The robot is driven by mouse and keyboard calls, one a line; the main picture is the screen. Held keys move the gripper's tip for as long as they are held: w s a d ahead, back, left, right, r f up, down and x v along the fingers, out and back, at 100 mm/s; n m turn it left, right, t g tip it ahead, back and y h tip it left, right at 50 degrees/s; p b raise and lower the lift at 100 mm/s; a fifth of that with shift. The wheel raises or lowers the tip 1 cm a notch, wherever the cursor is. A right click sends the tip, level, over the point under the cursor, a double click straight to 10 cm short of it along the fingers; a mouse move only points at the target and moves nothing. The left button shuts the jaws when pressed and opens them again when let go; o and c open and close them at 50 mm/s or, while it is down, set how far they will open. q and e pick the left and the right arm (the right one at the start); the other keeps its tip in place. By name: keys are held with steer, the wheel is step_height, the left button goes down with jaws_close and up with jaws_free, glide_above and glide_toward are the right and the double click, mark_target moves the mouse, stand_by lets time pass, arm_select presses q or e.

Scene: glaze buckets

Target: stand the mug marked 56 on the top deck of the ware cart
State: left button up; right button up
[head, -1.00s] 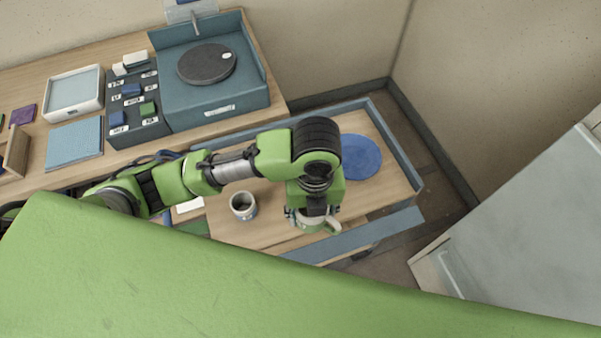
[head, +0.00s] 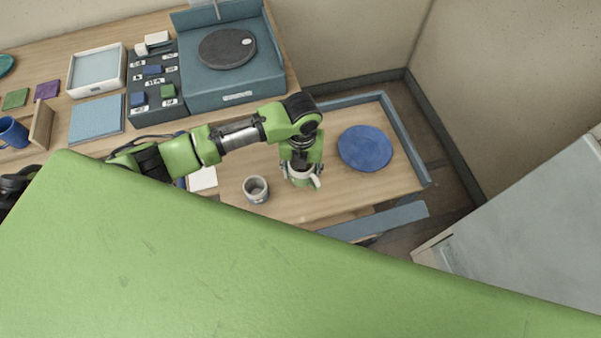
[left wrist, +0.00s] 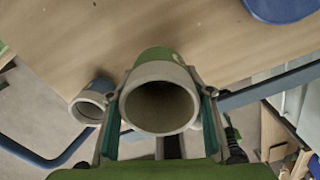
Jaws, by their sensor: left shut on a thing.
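My left gripper (head: 301,166) is shut on a green-and-white mug (head: 304,181). In the left wrist view the gripper (left wrist: 160,108) has a finger on each side of this mug (left wrist: 158,56), whose open mouth faces the camera. No number on it is readable. The mug is over the wooden top deck of the ware cart (head: 320,203), close to the front side; I cannot tell whether its base touches the deck. A second mug, grey-white with a blue band (head: 257,192), stands upright on the deck to the left. My right gripper is not in view.
A blue round disc (head: 365,148) lies on the deck to the right. A white card (head: 203,179) lies at the left. Blue rails edge the cart. A workbench with a dark turntable (head: 226,49) stands behind. Bare deck lies between the held mug and the disc.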

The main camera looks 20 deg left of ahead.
mark_target(300, 177)
arm_select(q)
steer(key=shift+w+a+f, duration=0.2)
steer(key=shift+f, duration=0.1)
step_height(300, 177, down, 3)
steer(key=shift+f, duration=0.15)
steer(key=o, duration=1.3)
